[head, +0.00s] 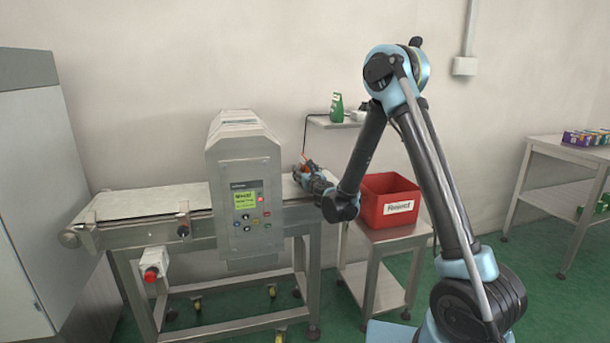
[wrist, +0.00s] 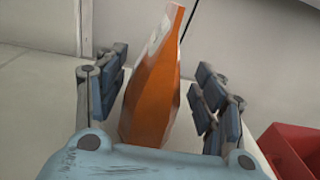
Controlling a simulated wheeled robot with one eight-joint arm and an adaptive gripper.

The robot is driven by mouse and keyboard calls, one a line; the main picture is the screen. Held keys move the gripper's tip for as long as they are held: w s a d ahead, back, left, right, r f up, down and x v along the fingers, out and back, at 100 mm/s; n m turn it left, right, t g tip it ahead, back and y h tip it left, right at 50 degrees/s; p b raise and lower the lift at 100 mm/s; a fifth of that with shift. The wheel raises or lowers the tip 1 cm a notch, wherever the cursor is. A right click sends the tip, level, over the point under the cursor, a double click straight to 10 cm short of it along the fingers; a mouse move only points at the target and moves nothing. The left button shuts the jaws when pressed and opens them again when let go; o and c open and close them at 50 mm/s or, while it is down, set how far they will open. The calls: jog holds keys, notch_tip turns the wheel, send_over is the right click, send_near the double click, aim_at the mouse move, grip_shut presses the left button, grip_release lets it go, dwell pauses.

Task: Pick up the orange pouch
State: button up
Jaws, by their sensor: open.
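The orange pouch (wrist: 152,92) stands out in the middle of the wrist view, tapering toward its top, its lower end hidden behind my gripper's body. My gripper (wrist: 160,95) is open, with one finger on each side of the pouch. A gap shows on the right side; the left finger is close to the pouch, and I cannot tell whether it touches. In the head view my gripper (head: 308,168) is at the right end of the conveyor, just right of the metal detector. Only a small orange bit of the pouch (head: 305,158) shows there.
The metal detector (head: 245,190) stands over the conveyor belt (head: 150,201), close left of my gripper. A red reject bin (head: 390,203) stands on a steel stand to the right. A small wall shelf (head: 330,123) holds a green bottle (head: 337,108). A table with boxes is far right.

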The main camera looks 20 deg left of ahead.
jog(key=shift+s+a, duration=0.15)
jog(key=shift+a, duration=0.1)
jog(key=c, duration=1.4)
